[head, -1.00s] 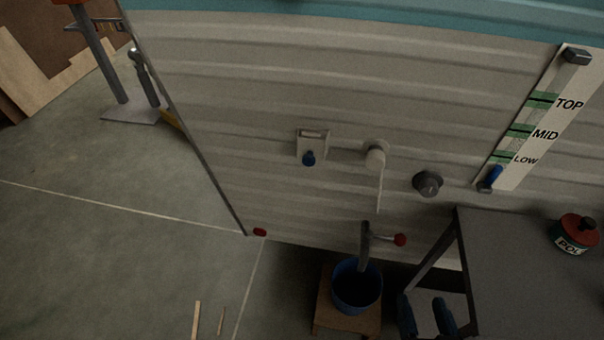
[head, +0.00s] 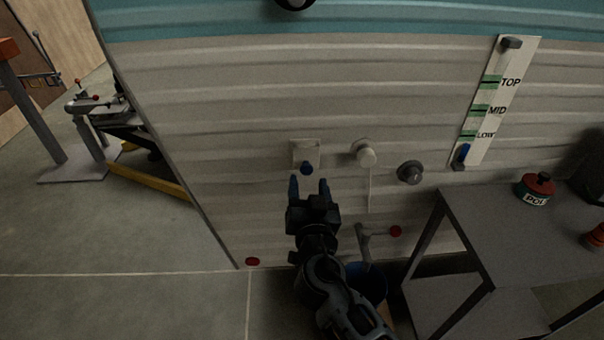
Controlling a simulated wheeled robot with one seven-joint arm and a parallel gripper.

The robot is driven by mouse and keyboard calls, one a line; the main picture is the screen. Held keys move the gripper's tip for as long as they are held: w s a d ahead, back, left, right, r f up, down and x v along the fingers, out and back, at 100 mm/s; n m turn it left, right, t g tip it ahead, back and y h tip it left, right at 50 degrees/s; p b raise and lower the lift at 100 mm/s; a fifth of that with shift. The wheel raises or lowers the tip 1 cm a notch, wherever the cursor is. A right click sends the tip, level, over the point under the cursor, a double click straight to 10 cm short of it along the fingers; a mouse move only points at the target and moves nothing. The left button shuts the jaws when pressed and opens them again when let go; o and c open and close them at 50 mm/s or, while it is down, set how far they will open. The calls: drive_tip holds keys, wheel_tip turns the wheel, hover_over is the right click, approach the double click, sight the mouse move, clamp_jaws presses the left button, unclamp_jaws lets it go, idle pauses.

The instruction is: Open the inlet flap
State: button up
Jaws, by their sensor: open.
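The knob shows between and slightly above the fingertips. I cannot tell how far the fingers are from the wall.
Right of the flap are a round white cap (head: 365,156) with a hanging cord, a dark dial (head: 410,172) and a level gauge (head: 490,105). Below are a red-ended valve (head: 395,231), a blue bucket (head: 372,281) and a grey table (head: 470,225) with a tin (head: 535,190).

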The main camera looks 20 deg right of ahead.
sight(307, 171)
drive_tip(key=shift+x, duration=2.25)
clamp_jaws()
